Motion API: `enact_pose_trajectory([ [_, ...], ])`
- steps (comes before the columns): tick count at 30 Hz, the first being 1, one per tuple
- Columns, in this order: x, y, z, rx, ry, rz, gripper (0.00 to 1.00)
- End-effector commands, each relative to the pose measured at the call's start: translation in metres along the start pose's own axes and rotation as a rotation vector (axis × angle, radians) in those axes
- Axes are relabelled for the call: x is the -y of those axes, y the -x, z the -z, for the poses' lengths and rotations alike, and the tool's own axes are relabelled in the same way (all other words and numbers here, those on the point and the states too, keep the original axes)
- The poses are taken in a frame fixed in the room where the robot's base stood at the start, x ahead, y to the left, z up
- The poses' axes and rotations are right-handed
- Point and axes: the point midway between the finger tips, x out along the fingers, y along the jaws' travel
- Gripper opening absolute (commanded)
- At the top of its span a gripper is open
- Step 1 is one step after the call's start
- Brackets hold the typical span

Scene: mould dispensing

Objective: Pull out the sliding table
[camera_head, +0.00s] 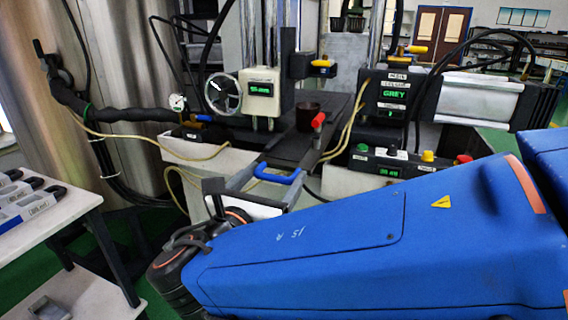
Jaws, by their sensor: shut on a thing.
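The sliding table (287,150) is a dark grey slab on the machine at the centre of the view. A blue bar handle (277,175) is at its near end. My gripper (268,182) reaches up to this handle from the lower left and is shut on it. The exact finger contact is small and hard to make out. My blue arm fills the lower right and hides part of the machine's front. A dark reddish-brown cup (307,117) stands on the table.
A red-tipped lever (318,121) is right of the cup. A dispenser head with a green display (262,90) and a handwheel (222,93) are behind. A control box with buttons (405,160) is at right. A white bench (58,225) stands at left. Yellow hoses hang nearby.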

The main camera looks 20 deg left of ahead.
Motion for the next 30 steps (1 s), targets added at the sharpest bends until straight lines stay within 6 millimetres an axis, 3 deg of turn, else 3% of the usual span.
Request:
enact_pose_trajectory([
  [3, 0.002, 0.019, 0.001, -0.001, 0.003, 0.002, 0.34],
  [9, 0.002, 0.037, 0.002, -0.002, 0.003, 0.005, 0.34],
  [23, 0.003, 0.042, 0.002, -0.002, 0.003, 0.008, 0.34],
  [24, 0.003, 0.042, 0.002, -0.002, 0.003, 0.008, 0.77],
  [25, 0.003, 0.042, 0.002, -0.002, 0.003, 0.009, 0.81],
  [30, 0.002, 0.042, 0.001, -0.001, 0.002, 0.006, 0.81],
])
